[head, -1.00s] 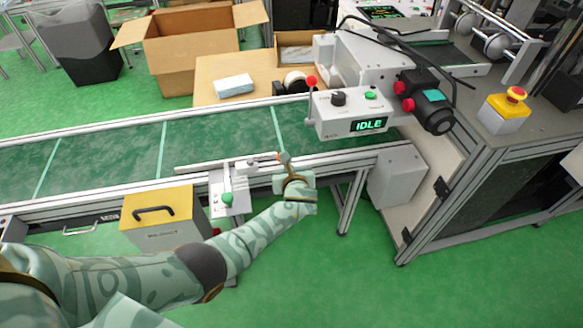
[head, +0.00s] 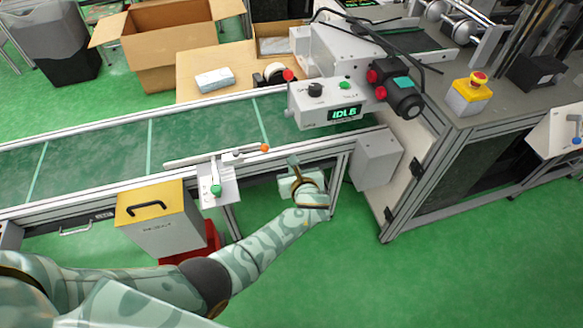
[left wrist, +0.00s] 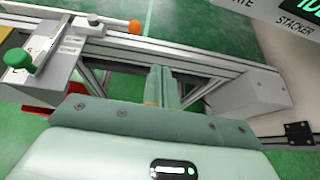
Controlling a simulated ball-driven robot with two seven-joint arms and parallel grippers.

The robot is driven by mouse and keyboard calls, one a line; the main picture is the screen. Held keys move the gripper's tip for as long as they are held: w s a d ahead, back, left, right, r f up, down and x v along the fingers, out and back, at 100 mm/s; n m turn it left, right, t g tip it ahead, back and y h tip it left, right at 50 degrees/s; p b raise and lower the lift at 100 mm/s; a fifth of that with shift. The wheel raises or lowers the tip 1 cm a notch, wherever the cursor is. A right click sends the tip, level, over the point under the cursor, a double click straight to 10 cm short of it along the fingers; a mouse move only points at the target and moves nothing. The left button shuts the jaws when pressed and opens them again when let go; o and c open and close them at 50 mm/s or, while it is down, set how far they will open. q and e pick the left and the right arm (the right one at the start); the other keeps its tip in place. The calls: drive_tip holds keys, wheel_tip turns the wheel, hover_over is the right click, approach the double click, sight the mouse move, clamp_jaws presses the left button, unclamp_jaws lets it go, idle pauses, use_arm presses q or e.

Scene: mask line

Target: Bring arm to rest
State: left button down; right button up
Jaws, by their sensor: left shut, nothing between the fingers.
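My left arm comes in from the lower left in the head view. Its left gripper (head: 294,161) is in front of the conveyor's near rail, below the orange-tipped end of a lever. In the left wrist view the gripper (left wrist: 161,72) has its fingers together with nothing between them, and the conveyor frame is beyond them. The gripper appears clear of the lever. My right gripper is not in view.
A yellow-topped box (head: 160,230) hangs below. The control box (head: 325,106) reads IDLE. A cabinet (head: 470,180) stands right.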

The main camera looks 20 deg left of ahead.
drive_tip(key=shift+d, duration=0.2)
